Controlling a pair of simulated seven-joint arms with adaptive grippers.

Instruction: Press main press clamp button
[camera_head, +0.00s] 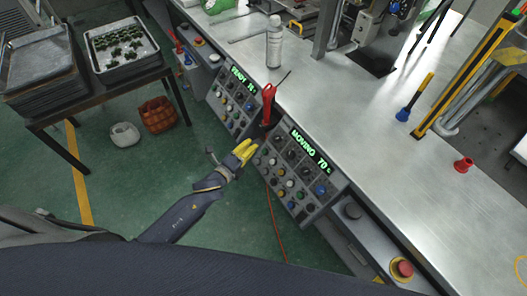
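Two grey control panels are set in the front of the metal bench. The right panel (296,178) has a green display reading "MOVING 70" and rows of coloured buttons and knobs. The left panel (232,106) has a display that seems to read "READY". The button labels are too small to read, so I cannot tell which is the main press clamp button. My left gripper (249,150) has yellow fingers that look closed together with nothing between them. It is at the upper left edge of the right panel; contact with a button cannot be told. My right gripper is not in view.
A red-handled tool (268,103) stands between the panels. A spray bottle (274,42) stands on the bench (340,100). A red emergency button (401,268) is at lower right. A table with trays (122,48) stands at left, beside a brown basket (157,115). Green floor is open.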

